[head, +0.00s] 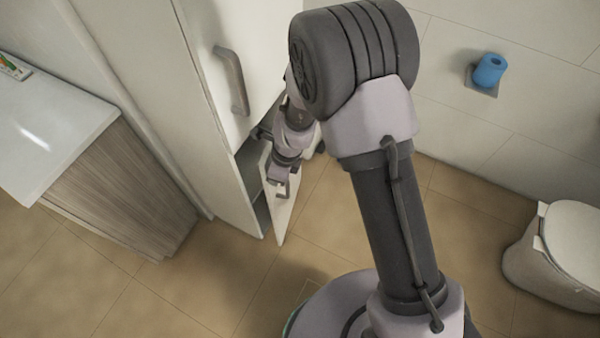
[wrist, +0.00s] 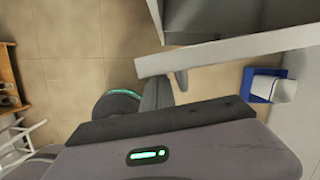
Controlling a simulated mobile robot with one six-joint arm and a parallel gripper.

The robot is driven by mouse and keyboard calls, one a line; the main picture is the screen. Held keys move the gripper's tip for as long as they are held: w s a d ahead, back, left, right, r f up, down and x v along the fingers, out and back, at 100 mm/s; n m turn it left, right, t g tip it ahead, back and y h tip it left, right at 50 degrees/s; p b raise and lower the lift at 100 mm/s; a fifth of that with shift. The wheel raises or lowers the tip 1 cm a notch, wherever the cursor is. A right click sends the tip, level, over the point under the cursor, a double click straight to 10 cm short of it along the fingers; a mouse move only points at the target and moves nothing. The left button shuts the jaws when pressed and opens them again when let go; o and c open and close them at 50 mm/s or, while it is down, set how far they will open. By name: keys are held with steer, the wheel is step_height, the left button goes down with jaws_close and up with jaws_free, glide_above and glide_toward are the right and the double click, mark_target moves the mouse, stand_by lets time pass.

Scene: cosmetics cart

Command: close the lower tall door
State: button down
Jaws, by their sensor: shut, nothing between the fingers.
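The lower tall door (head: 284,217) of the white cabinet stands ajar in the head view, with a dark gap beside it. In the wrist view, its pale edge (wrist: 215,53) runs across the upper middle, and a short grey piece, perhaps its handle (wrist: 181,80), sticks out below. My gripper (head: 279,186) is shut and empty, close in front of the door's upper part. I cannot tell whether it touches the door. The arm hides part of the door, and the fingertips are not clear in the wrist view.
The closed upper door has a long grey handle (head: 231,80). A white-topped counter (head: 60,125) stands left. A toilet (head: 565,255) is at right, and a blue holder (head: 489,71) is on the wall. Tan floor (head: 190,285) is clear before the cabinet.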

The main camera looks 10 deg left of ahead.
steer(key=shift+w+a+p, duration=0.15)
steer(key=shift+a+p, duration=0.3)
steer(key=shift+a, duration=0.7)
steer(key=shift+w+a+p, duration=0.1)
steer(key=shift+a+p, duration=0.35)
steer(key=shift+a, duration=0.7)
